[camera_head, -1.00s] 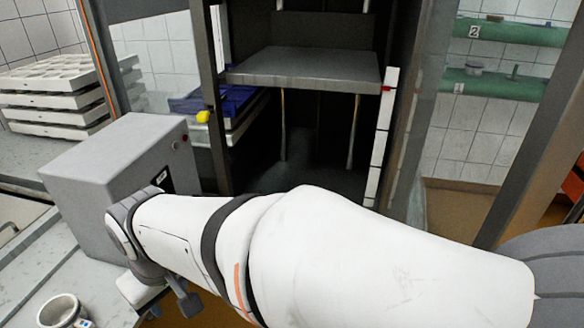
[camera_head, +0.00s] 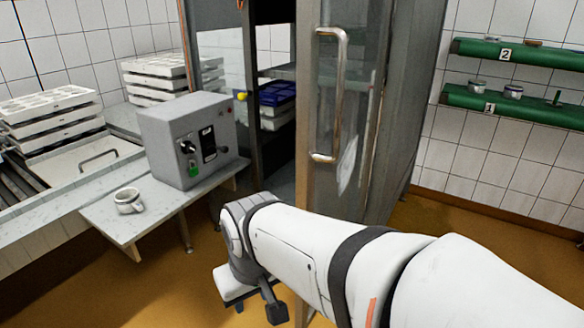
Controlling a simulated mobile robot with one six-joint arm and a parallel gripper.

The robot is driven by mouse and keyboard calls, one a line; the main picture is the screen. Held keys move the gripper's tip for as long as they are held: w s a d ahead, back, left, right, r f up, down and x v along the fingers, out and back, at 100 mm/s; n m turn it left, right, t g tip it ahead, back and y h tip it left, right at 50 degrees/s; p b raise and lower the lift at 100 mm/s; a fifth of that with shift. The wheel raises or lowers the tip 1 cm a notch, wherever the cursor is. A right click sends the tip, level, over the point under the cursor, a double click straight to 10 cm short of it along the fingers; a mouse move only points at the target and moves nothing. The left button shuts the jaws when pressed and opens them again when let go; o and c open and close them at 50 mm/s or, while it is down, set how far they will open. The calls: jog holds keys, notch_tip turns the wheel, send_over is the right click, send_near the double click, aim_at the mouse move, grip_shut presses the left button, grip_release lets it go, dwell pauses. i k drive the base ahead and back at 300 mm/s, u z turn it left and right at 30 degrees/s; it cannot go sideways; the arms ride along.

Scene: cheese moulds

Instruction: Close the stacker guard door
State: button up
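The stacker guard door (camera_head: 312,185) is a clear panel in a grey metal frame with a long metal handle (camera_head: 340,95). It stands open in front of the stacker, swung out towards me. The dark opening of the stacker (camera_head: 280,165) shows to the left of the door, with a blue tray stack (camera_head: 277,94) seen beyond it. A yellow knob (camera_head: 242,96) sits on the stacker's left post. My gripper (camera_head: 250,300) is low in the picture, below and left of the door and apart from the handle. Its fingers are not clear enough to tell open from shut.
White mould stacks (camera_head: 55,115) stand behind. Green shelves (camera_head: 510,100) hang at right. The brown floor is free at lower left.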

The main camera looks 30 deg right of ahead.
aim_at(309, 30)
jog(key=u, duration=0.1)
jog(key=k, duration=0.4)
jog(key=z, duration=1.1)
jog(key=i, duration=1)
jog(key=z, duration=0.15)
jog(key=k, duration=1.05)
jog(key=u, duration=0.4)
jog(key=i, duration=0.5)
jog(key=z, duration=0.15)
